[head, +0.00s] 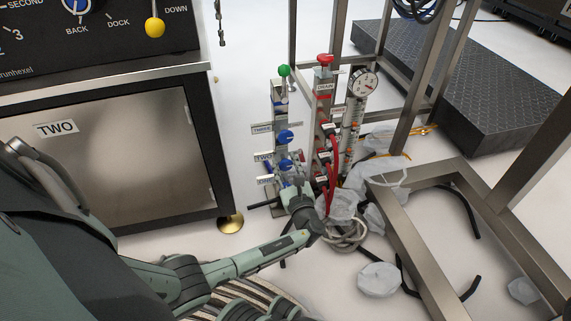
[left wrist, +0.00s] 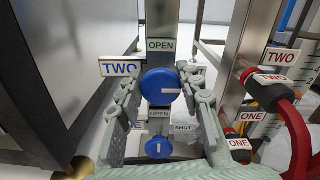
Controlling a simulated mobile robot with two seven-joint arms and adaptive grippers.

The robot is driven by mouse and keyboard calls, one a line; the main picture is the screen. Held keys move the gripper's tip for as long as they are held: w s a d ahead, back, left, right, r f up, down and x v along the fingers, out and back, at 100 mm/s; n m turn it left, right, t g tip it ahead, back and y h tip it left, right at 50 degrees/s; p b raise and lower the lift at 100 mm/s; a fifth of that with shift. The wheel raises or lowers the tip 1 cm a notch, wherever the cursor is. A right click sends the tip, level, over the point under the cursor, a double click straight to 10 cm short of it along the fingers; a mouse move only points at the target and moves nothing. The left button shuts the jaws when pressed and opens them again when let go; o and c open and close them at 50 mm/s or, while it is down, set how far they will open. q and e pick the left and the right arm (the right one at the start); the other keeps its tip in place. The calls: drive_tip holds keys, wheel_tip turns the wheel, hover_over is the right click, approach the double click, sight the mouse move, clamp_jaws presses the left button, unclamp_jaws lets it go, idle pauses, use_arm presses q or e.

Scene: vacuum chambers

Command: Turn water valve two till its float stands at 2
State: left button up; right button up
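Water valve two is a blue round knob (left wrist: 162,85) beside a TWO sign (left wrist: 120,67), with an OPEN label above it. Its white mark points right. In the head view the knob (head: 285,165) is the middle one of several blue knobs on an upright post. My left gripper (left wrist: 162,76) is open, one finger on each side of knob two; I cannot tell if they touch it. The left gripper (head: 300,195) in the head view reaches in low at the post. A clear flowmeter tube (head: 352,125) stands to the right; its float is too small to read. My right gripper is not in view.
A blue knob one (left wrist: 158,149) sits just below, its mark upright. Red hoses (left wrist: 293,130) with TWO and ONE tags run close on the right. A steel cabinet (head: 110,150) is left, a metal frame (head: 430,250) right. Grey tubing (head: 345,234) lies on the floor.

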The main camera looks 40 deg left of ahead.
use_arm(q)
drive_tip(key=c, duration=0.4)
drive_tip(key=shift+o, duration=0.2)
drive_tip(key=n, duration=0.3)
drive_tip(key=shift+a+n, duration=0.1)
drive_tip(key=shift+n, duration=0.2)
drive_tip(key=o, duration=1.2)
